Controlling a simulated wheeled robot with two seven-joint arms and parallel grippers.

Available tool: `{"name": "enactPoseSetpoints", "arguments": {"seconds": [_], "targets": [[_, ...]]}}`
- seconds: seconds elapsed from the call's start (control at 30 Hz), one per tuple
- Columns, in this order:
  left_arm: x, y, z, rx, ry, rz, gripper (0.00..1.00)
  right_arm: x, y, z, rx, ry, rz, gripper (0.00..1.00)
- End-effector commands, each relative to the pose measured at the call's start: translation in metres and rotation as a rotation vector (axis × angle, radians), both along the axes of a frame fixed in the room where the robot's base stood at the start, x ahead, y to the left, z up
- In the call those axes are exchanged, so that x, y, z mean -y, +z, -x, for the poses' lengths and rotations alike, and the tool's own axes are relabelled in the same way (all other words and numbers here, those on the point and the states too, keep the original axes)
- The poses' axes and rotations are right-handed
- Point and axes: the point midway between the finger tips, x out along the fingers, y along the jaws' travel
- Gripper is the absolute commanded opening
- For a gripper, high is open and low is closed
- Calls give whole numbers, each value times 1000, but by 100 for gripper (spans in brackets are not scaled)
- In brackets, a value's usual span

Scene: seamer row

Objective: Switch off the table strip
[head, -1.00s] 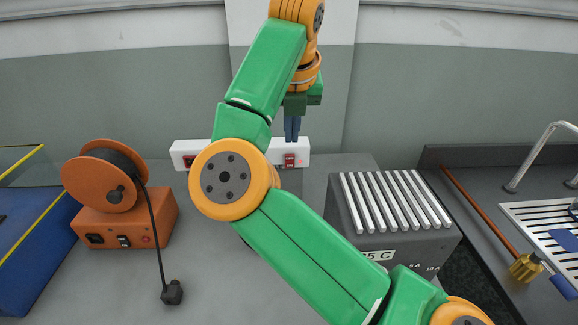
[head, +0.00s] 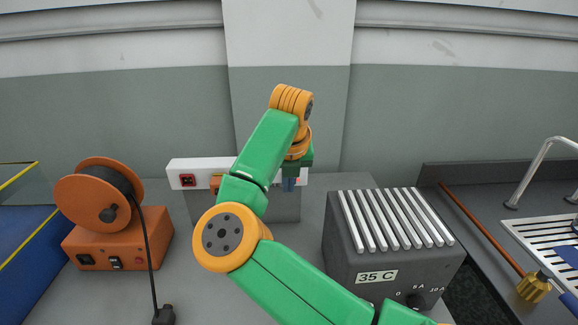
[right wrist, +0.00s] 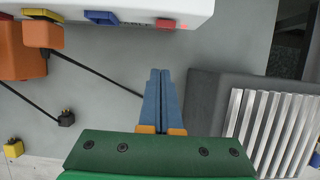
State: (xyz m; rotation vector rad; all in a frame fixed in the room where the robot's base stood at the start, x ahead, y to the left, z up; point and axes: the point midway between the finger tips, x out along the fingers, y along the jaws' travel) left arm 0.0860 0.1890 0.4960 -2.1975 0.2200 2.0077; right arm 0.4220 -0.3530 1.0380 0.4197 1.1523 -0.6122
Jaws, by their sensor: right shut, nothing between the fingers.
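The table strip (head: 200,166) is a long white bar along the back of the table, with a dark red socket (head: 187,181) at its left end. My right gripper (head: 289,186) hangs in front of the strip's right end, fingers pointing down, shut and empty. It hides most of the red switch there. In the right wrist view, the shut blue fingers (right wrist: 160,72) point toward the strip (right wrist: 130,8), with a gap of grey table between. A red part (right wrist: 165,23), probably the switch, sticks out from its edge almost in line with the fingertips. My left gripper is out of view.
An orange cable reel (head: 95,195) with a black lead stands at the left, by a blue box (head: 25,240). A grey ribbed box (head: 390,255) marked 35 C stands to the right of my arm.

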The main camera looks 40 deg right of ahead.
Motion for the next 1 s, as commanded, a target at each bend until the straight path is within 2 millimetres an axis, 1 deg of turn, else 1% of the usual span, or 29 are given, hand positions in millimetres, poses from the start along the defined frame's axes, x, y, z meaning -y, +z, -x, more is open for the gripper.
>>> {"name": "enactPoseSetpoints", "arguments": {"seconds": [0.07,0.1,0.13,0.2,0.33,0.47,0.73,0.87,0.9,1.0], "targets": [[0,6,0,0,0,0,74,4,-13,-4,-5,-1,-2,0],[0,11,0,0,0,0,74,7,-15,-7,-4,-2,0,0],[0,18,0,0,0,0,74,11,-10,-12,-3,-1,-1,0],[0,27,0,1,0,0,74,18,-8,-21,-2,1,-1,0],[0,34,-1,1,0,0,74,27,-9,-31,-1,-1,-2,0],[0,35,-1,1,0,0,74,30,-12,-35,0,-1,-2,0],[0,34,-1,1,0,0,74,30,-13,-36,1,-1,-1,0],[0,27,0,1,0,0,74,35,-11,-41,2,2,-2,0],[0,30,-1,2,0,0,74,34,-10,-41,1,0,-1,0],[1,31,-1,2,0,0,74,34,-9,-40,0,-1,0,0]]}}
